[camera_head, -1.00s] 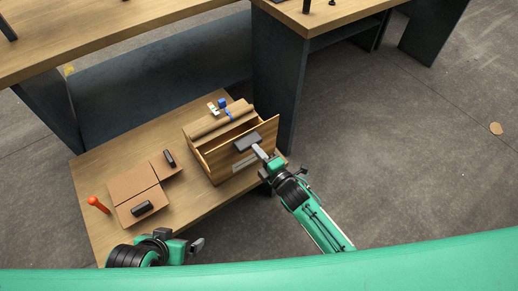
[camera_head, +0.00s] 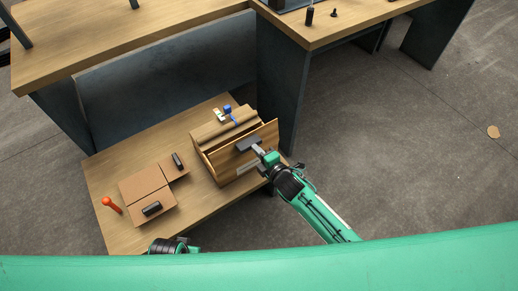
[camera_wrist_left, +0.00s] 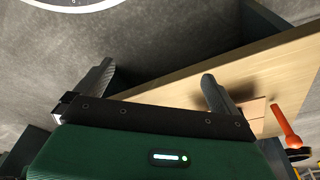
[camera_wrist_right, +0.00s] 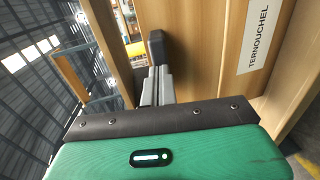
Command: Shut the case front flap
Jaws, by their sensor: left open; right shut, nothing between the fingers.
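The wooden case (camera_head: 222,170) stands on a low wooden table. Its front flap (camera_head: 267,137) stands nearly upright, tilted out, with a gap behind its top edge. A white label reading TERNOUCHEL (camera_wrist_right: 257,37) is on the flap's outer face. The right wrist view shows the shut fingers (camera_wrist_right: 156,80) beside the wood. My left gripper (camera_wrist_left: 157,70) is open and empty, low near the table's front edge.
On the low table (camera_head: 112,225) lie brown cardboard panels (camera_head: 147,184) with dark blocks (camera_head: 151,209) and an orange-red handled object (camera_head: 111,205). Small blue and white items (camera_head: 227,110) lie behind the case. A taller bench (camera_head: 130,40) stands behind; open floor lies to the right.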

